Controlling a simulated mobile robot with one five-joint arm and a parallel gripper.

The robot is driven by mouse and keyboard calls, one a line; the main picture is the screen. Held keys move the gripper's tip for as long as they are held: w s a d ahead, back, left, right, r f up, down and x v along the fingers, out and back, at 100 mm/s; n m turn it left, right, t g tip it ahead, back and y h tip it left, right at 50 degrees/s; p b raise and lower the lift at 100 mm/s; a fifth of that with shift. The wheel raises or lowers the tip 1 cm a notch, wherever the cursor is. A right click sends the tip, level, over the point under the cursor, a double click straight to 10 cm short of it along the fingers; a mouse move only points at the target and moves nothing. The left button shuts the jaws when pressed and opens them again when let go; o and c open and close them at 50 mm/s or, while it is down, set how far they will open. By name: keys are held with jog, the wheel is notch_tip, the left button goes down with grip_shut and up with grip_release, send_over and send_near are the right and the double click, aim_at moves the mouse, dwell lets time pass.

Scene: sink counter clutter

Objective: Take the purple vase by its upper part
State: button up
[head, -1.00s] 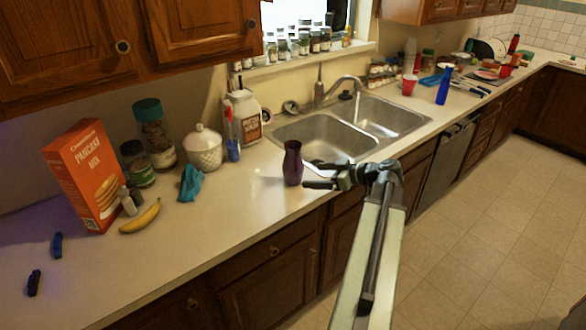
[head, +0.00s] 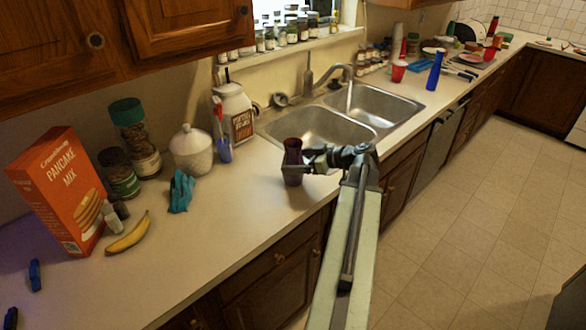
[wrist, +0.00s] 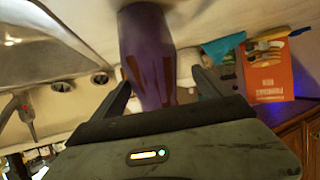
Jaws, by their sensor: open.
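The purple vase (head: 292,179) stands upright on the counter just in front of the sink. In the wrist view the vase (wrist: 147,45) lies between the two fingers of my gripper (wrist: 160,80), with a gap showing at the right finger. In the head view my gripper (head: 297,165) reaches in from the right at the vase's upper part, just below the rim, with a finger across its near side. The jaws are open, not closed on the vase. Whether a finger touches it I cannot tell.
The double sink (head: 320,130) is behind and to the right. A teal cloth (head: 181,191), banana (head: 128,234), pancake mix box (head: 62,190) and white lidded jar (head: 191,152) stand to the left. The counter around the vase is mostly clear.

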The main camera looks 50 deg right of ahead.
aim_at(286, 150)
jog(key=b+x, duration=0.1)
jog(key=x, duration=0.1)
jog(key=d+b+x, duration=0.1)
jog(key=x, duration=0.1)
jog(key=shift+w+a+f, duration=0.1)
jog(key=shift+w+f, duration=0.15)
jog(key=shift+w, duration=0.15)
jog(key=shift+w+a, duration=0.1)
jog(key=shift+w, duration=0.1)
jog(key=shift+r, duration=0.1)
jog(key=c, duration=1.9)
jog(key=shift+r+p, duration=0.4)
jog(key=shift+p, duration=0.15)
notch_tip(286, 150, up, 3)
jog(key=p, duration=0.3)
jog(key=shift+r, duration=0.1)
jog(key=s+d, duration=0.1)
jog(key=s, duration=0.4)
jog(key=s+d, duration=0.2)
jog(key=s, duration=0.3)
jog(key=s+d+r+p, duration=0.1)
jog(key=s+d, duration=0.1)
jog(key=s, duration=0.3)
jog(key=shift+s, duration=0.2)
